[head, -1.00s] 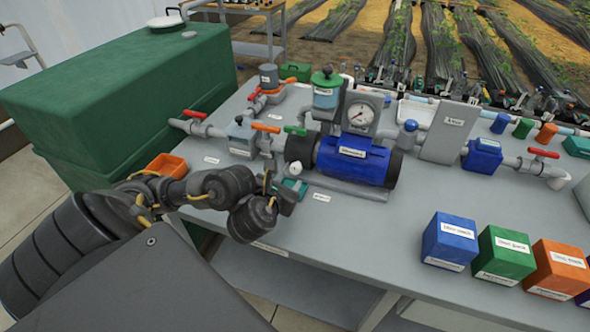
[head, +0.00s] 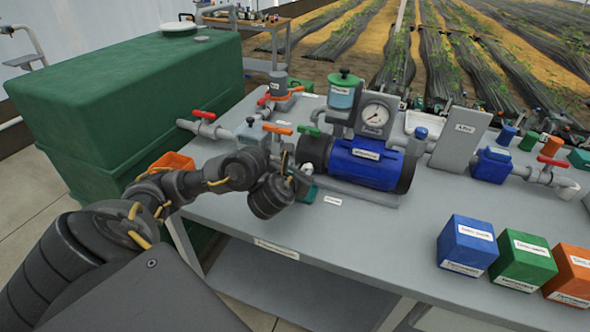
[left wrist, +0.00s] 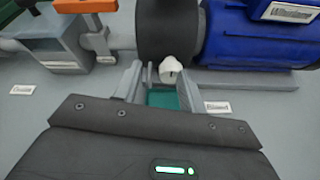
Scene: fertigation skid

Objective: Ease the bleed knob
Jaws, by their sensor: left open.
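The bleed knob is a small white knob (left wrist: 171,69) low at the dark end of the blue pump (head: 365,163). In the left wrist view it shows between the tips of my left gripper (left wrist: 165,80), whose fingers are open on either side with gaps. I cannot tell whether the fingertips reach fully around it. A teal piece (left wrist: 161,98) lies below the knob, between the fingers. A label reading "Bleed" (left wrist: 218,107) is right of the gripper. In the head view my left gripper (head: 294,172) is in front of the pump's left end and largely hides the knob.
Red-handled and orange-handled valves (head: 277,128) and pipes stand left of the pump, near a green tank (head: 130,100). A pressure gauge (head: 376,115) is above the pump. Blue, green and orange boxes stand at the right front. The grey bench top (head: 380,235) in front is clear.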

